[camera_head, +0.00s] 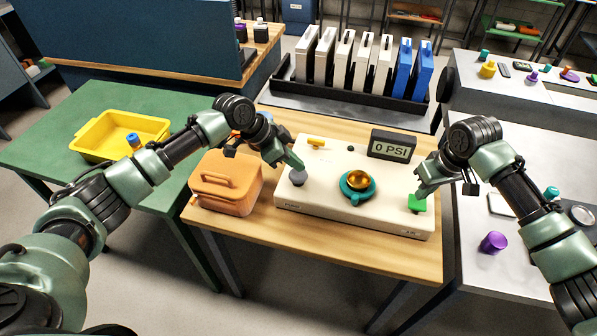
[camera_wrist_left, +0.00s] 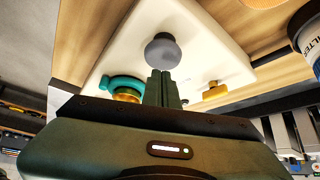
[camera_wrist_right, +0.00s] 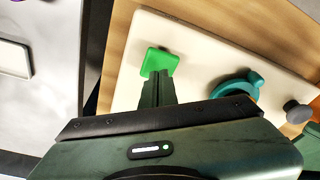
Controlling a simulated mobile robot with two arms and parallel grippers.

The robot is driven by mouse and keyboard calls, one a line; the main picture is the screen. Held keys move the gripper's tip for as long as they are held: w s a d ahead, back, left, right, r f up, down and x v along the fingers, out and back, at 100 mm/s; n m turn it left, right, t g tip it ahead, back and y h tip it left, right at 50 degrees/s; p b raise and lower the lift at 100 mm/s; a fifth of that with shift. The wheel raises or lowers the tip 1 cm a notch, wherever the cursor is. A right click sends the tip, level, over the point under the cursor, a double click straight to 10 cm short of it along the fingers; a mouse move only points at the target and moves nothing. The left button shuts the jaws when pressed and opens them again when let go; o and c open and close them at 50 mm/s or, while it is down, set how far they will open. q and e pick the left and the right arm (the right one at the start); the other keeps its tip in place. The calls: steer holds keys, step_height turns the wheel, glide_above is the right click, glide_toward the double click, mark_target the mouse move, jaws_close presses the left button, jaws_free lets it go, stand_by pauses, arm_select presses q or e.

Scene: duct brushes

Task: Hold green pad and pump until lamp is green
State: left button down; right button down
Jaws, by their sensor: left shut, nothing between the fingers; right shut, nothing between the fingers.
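A cream panel box (camera_head: 318,212) lies on the wooden table. The green pad (camera_head: 417,203) is at its right end; it also shows in the right wrist view (camera_wrist_right: 160,61). My right gripper (camera_head: 420,192) is shut and empty, its tips at the pad; I cannot tell if they press it. A grey knob (camera_head: 298,176) is at the box's left end, also in the left wrist view (camera_wrist_left: 162,51). My left gripper (camera_head: 297,166) is shut and empty, its tips at the knob. A gold dome lamp (camera_head: 358,180) sits in a teal ring (camera_head: 345,191). The display (camera_head: 392,146) reads 0 PSI.
An orange case (camera_head: 225,181) stands left of the box. A yellow tray (camera_head: 120,131) lies on the green table. A black rack (camera_head: 345,93) with white and blue upright cases is behind. A purple cylinder (camera_head: 493,242) lies on the right table.

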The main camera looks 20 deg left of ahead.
steer(key=shift+f, duration=0.1)
stand_by(0.5)
steer(key=shift+f, duration=1)
arm_select(q)
steer(key=shift+s+f, duration=0.1)
steer(key=shift+f, duration=1.35)
steer(key=shift+r, duration=1.15)
